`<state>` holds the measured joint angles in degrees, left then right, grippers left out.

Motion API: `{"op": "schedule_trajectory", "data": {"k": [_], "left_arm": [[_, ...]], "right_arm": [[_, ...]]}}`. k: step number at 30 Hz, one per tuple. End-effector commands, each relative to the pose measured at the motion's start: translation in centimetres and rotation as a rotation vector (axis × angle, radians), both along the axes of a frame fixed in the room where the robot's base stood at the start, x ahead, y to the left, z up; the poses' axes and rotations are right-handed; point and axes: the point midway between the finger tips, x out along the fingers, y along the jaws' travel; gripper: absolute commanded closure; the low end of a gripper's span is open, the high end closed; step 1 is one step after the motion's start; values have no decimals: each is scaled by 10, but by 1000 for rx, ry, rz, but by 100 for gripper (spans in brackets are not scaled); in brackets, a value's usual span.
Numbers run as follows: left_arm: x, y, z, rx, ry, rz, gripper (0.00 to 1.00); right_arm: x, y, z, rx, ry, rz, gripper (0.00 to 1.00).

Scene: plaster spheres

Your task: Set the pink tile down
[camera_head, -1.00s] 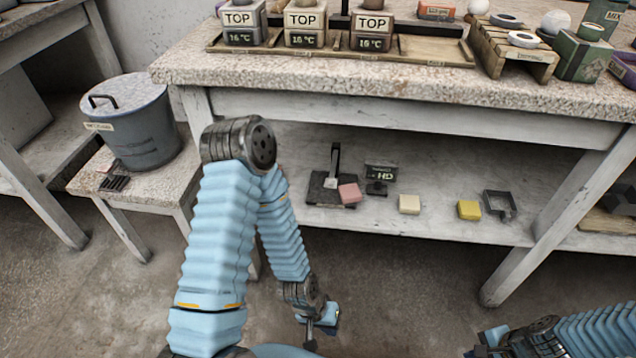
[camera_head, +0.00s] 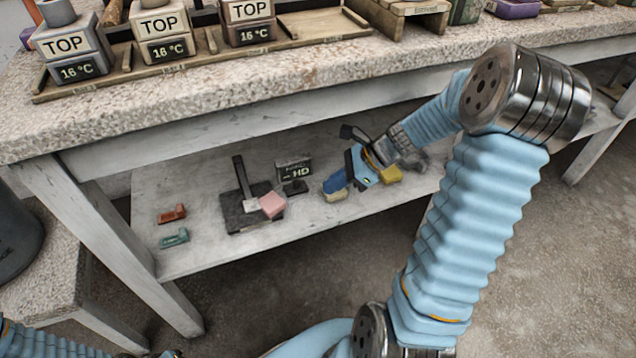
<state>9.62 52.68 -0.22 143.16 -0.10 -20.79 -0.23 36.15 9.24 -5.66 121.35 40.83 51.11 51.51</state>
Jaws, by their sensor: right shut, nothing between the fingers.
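The pink tile (camera_head: 272,204) sits tilted at the right side of a dark base plate (camera_head: 236,218) with an upright black post (camera_head: 243,176), on the lower shelf. A pale block touches the tile's left side in this view. My right gripper (camera_head: 337,184) reaches in over the shelf from the right, shut and empty, to the right of the pink tile and apart from it. Its blue fingertips are just above a cream tile (camera_head: 337,197), partly covering it. A yellow tile (camera_head: 391,175) shows beside the gripper's wrist. My left arm shows only at the bottom left; its fingers are out of frame.
A small dark display (camera_head: 294,171) stands behind the pink tile. A red clip (camera_head: 172,214) and a green clip (camera_head: 174,238) lie on the left of the shelf (camera_head: 215,260). The tabletop edge (camera_head: 200,100) overhangs the shelf, and a table leg (camera_head: 110,245) stands at left.

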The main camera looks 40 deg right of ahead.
Motion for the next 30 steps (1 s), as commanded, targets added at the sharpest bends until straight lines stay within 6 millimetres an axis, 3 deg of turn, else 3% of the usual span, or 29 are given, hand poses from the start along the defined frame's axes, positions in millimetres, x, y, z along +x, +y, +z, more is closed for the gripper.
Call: {"op": "schedule_trajectory", "data": {"k": [10, 18, 30], "left_arm": [[0, 0, -18, -1, 1, 2, 100], [0, 0, -17, -1, 1, 2, 100], [0, 0, -17, -1, 1, 2, 100]], "right_arm": [[29, 45, -56, 1, 3, 5, 100], [48, 71, -51, -2, 1, 5, 100], [51, 75, -51, -1, 0, 4, 100]]}}
